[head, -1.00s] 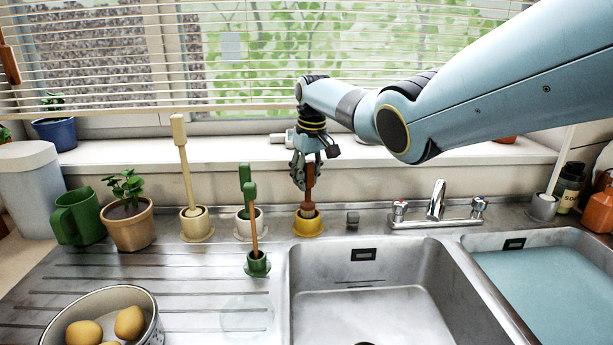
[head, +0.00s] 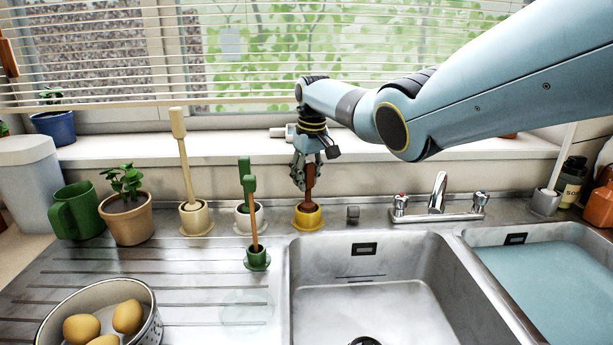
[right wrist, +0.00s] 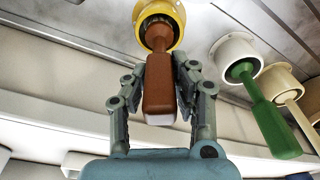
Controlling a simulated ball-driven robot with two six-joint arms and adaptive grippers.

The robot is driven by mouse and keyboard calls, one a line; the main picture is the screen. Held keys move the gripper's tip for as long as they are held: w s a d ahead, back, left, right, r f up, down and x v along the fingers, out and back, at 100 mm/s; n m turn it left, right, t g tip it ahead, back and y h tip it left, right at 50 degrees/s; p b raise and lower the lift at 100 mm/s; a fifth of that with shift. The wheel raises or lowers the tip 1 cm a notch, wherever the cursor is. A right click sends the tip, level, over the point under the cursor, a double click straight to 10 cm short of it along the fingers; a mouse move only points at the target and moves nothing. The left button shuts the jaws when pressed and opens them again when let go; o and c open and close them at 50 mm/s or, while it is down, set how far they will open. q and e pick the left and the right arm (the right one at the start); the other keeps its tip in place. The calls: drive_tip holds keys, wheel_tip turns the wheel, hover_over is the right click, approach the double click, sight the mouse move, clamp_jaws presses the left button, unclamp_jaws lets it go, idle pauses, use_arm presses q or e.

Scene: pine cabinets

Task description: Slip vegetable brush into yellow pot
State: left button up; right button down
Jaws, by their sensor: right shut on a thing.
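The vegetable brush, with a red-brown handle (head: 310,181), stands upright with its lower end inside the yellow pot (head: 308,219). The pot sits on the steel ledge behind the sink. My right gripper (head: 307,184) is above the pot, shut on the brush handle. In the right wrist view, the fingers (right wrist: 160,75) lie on both sides of the brush handle (right wrist: 159,100), and the head end goes into the mouth of the yellow pot (right wrist: 179,22). The bristles are mostly hidden by the pot wall. My left gripper is out of view.
A white pot (head: 246,224) with a green-handled brush and a cream pot (head: 194,220) with a cream brush stand left of the yellow pot. A small green pot (head: 258,260) holding a brush is in front. The tap (head: 437,196) and sink (head: 375,290) are to the right.

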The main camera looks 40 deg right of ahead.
drive_tip(key=shift+f, duration=0.2)
drive_tip(key=shift+f+b, duration=0.15)
drive_tip(key=shift+b, duration=0.2)
drive_tip(key=c, duration=1.3)
unclamp_jaws()
drive_tip(key=shift+f, duration=0.1)
drive_tip(key=o, duration=0.3)
drive_tip(key=r, duration=0.4)
drive_tip(key=s+r, duration=0.1)
drive_tip(key=r, duration=0.7)
drive_tip(key=shift+s+a, duration=0.2)
drive_tip(key=shift+s, duration=0.2)
wheel_tip(320, 180, up, 4)
drive_tip(key=p, duration=0.5)
